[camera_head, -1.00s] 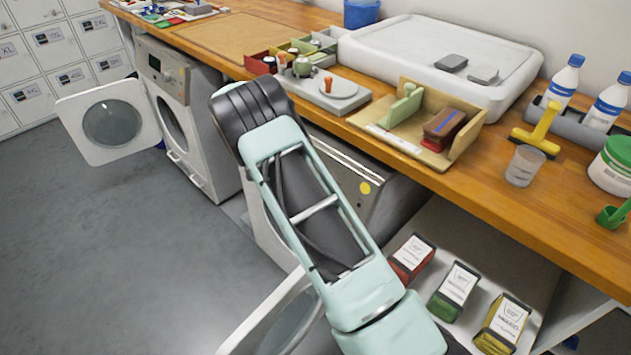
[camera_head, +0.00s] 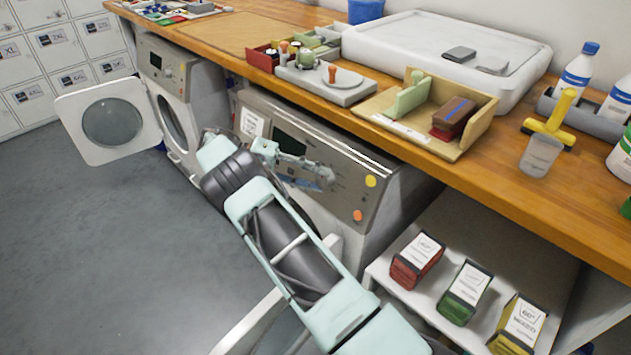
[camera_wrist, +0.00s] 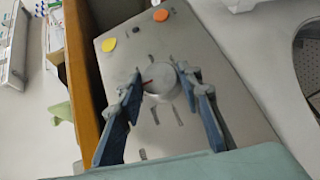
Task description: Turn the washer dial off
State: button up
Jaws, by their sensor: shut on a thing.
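The washer dial (camera_wrist: 162,88) is a round grey knob with a red pointer mark, on the grey control panel (camera_wrist: 200,45) of the nearer washer. In the wrist view my gripper (camera_wrist: 165,76) has its two blue-grey fingers on either side of the dial, shut on it. The red mark points toward the left finger; dark marks show on the panel around the knob. In the head view my gripper (camera_head: 322,178) lies against the nearer washer's panel (camera_head: 345,165) and hides the dial.
A yellow button (camera_head: 370,181) and an orange button (camera_head: 357,215) sit on the panel's right side. The wooden counter (camera_head: 440,175) overhangs close behind the panel. A second washer (camera_head: 165,70) with an open round door (camera_head: 112,122) stands at left. Grey floor lies clear at left.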

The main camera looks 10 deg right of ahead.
dwell(0.4)
jog(key=o, duration=1.2)
jog(key=shift+c, duration=0.2)
notch_tip(320, 180, up, 10)
